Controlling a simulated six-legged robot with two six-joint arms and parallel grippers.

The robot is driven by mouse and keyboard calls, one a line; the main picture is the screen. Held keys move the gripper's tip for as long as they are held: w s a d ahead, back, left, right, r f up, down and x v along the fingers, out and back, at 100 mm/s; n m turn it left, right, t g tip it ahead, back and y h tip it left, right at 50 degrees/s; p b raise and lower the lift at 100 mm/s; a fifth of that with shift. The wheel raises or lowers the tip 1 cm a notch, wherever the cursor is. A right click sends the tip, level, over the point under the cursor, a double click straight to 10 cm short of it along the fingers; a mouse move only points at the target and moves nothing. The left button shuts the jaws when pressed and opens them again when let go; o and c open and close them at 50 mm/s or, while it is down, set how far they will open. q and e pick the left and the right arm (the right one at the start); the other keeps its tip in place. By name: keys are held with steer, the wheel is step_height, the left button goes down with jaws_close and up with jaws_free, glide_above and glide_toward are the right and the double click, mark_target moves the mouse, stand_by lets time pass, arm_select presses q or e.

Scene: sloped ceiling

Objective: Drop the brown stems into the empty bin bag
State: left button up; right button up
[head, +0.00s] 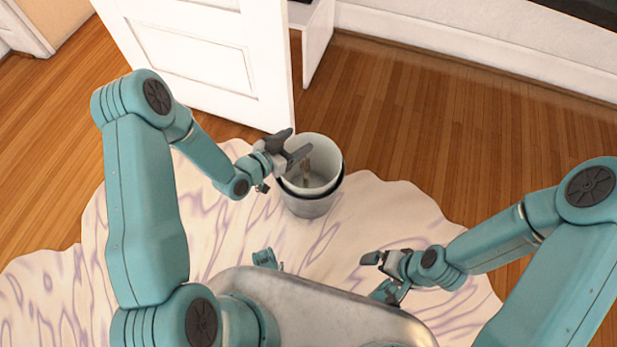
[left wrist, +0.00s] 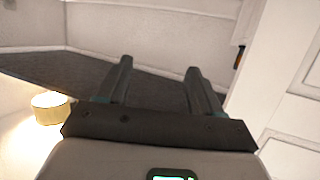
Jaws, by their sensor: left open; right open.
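A round grey bin (head: 308,207) with a dark rim and a pale bag lining (head: 325,158) stands on the rug. Small brown pieces that look like the stems (head: 306,175) show inside the lining, partly unclear at this size. My left gripper (head: 300,143) is open over the bin's upper left rim, above the stems in the picture. In the left wrist view its two fingers (left wrist: 159,68) are apart with nothing between them. My right gripper (head: 374,266) is open and empty, low over the rug, to the right of and nearer than the bin.
A white door (head: 205,50) stands just behind and left of the bin. A wavy-edged pale rug (head: 350,215) lies on the wooden floor (head: 430,120). Bare floor is free at the right. The left wrist view shows a lit lamp (left wrist: 50,108).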

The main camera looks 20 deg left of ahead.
arm_select(q)
steer(key=p+v, duration=0.2)
steer(key=v, duration=1)
steer(key=shift+s+r, duration=0.2)
steer(key=shift+s, duration=0.05)
steer(key=shift+a, duration=0.15)
